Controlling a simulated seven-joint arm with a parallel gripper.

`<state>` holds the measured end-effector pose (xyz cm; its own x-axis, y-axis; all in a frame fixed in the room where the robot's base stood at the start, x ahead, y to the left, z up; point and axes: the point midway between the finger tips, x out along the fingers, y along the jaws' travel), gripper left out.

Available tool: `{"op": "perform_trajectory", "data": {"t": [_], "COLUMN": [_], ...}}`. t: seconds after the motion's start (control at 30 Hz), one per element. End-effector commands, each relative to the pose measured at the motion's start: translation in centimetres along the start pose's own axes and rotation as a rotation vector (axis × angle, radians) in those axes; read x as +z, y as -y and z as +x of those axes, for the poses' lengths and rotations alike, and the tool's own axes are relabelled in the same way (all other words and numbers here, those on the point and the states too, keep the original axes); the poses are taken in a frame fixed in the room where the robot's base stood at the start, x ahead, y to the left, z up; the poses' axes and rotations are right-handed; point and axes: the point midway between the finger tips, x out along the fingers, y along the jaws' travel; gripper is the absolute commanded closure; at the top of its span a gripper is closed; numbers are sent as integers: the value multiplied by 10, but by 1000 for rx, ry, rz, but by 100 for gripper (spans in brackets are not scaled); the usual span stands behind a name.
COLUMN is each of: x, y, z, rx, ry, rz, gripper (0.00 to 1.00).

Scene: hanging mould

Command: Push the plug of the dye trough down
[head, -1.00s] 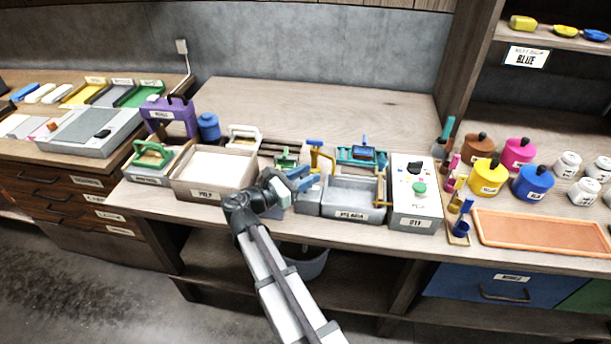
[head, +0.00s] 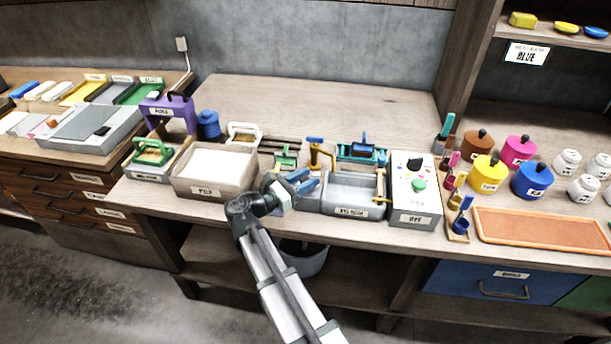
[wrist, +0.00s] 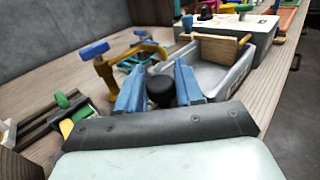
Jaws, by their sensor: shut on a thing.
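The dye trough (head: 353,212) is a grey open basin at the front of the bench, and it also shows in the wrist view (wrist: 240,75). My gripper (head: 308,182) is at the trough's left end. In the wrist view my gripper's blue fingers (wrist: 160,88) stand on either side of a black round knob (wrist: 161,92), which looks like the plug, and are shut on it. The knob's lower part is hidden by the gripper body. In the head view the plug is hidden by my gripper.
A yellow tap with a blue handle (head: 315,150) stands just behind the trough's left end. A control box with a green button (head: 415,208) is on its right, and a pulp vat (head: 213,190) is on the left.

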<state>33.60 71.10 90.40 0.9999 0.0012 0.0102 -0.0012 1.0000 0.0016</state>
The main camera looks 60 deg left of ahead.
Motion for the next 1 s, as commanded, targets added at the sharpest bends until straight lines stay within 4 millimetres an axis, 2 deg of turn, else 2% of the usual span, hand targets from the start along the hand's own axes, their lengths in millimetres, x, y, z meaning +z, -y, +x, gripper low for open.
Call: {"op": "perform_trajectory", "data": {"t": [0.17,0.2,0.37,0.73,0.87,1.0], "x": [-6,-6,-5,-4,-4,-3], "y": [1,1,1,0,0,0], "z": [0,0,0,-6,-21,-47], "rx": [-2,-2,-2,0,1,1], "ry": [-16,-16,-14,-11,-11,-11], "rz": [-2,-3,-2,-1,-1,-1], "gripper": [100,62,47,45,45,45]}}
